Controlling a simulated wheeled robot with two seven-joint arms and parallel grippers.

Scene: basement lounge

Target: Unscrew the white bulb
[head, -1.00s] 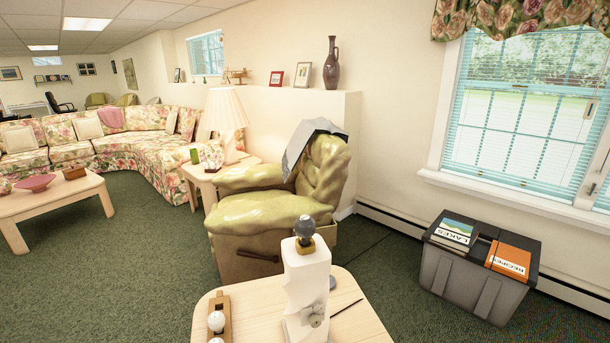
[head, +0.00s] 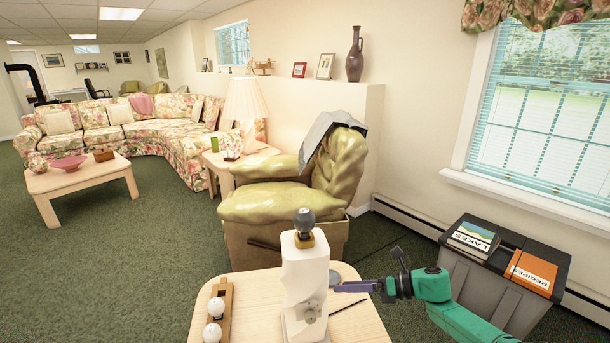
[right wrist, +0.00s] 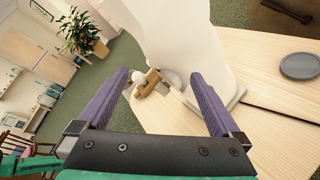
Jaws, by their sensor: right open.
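A white lamp base (head: 303,280) stands upright on a light wooden table (head: 258,310). A grey bulb (head: 304,219) sits in the brass socket (head: 306,238) at its top. Two white bulbs, one of them a white bulb (head: 214,307), rest in a wooden holder (head: 226,312) at the table's left. My right gripper (head: 340,287) is open and empty, just right of the lamp base and well below the grey bulb. In the right wrist view the lamp base (right wrist: 180,35) rises beyond the open fingers (right wrist: 159,76). My left gripper is out of view.
A dark grey disc (right wrist: 300,66) and a thin dark stick (head: 348,307) lie on the table right of the lamp. A green armchair (head: 285,203) stands behind the table. A grey bin (head: 490,290) with books stands at the right.

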